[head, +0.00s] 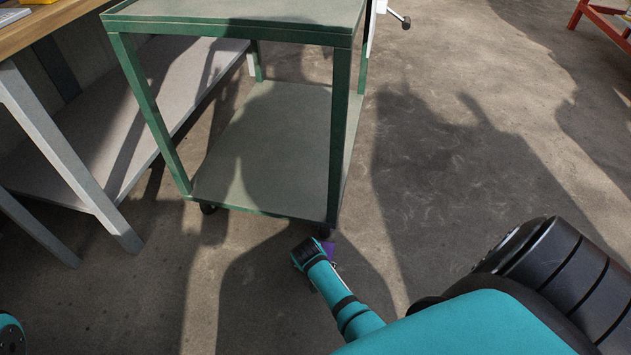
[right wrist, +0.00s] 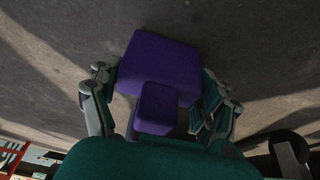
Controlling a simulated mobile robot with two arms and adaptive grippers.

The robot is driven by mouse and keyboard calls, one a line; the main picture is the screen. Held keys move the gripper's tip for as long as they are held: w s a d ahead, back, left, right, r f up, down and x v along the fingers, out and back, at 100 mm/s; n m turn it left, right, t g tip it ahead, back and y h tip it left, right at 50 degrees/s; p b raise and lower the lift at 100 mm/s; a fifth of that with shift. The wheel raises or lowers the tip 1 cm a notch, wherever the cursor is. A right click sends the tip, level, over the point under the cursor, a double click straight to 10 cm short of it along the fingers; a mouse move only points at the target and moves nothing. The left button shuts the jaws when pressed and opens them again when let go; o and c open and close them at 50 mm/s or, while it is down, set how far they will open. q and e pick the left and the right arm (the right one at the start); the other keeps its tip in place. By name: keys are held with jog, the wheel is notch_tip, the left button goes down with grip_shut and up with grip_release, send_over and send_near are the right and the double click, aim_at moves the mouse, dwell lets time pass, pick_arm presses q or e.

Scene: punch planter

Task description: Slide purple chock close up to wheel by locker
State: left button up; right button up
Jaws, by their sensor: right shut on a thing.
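The purple chock (right wrist: 158,62) fills the middle of the right wrist view, a wide block with a smaller upright grip (right wrist: 156,108) on it. My right gripper (right wrist: 160,98) is shut on the chock, its fingers on either side. In the head view only a sliver of the chock (head: 328,249) shows beside my arm, on or near the floor. It is just in front of the green cart's near right wheel (head: 325,231); whether they touch I cannot tell. The cart's near left wheel (head: 208,208) is apart to the left. No locker is recognizable. My left gripper is out of view.
The green cart (head: 250,206) stands over the wheels, with a low shelf. A workbench with pale legs (head: 108,215) is close on its left. A red frame (head: 600,14) stands far right. The concrete floor (head: 450,180) right of the cart is clear.

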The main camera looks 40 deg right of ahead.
jog(key=shift+w+d, duration=0.25)
jog(key=shift+w+d, duration=0.25)
jog(key=shift+d, duration=0.05)
jog(key=o, duration=1.4)
jog(key=shift+r, duration=0.1)
jog(key=shift+s, duration=0.15)
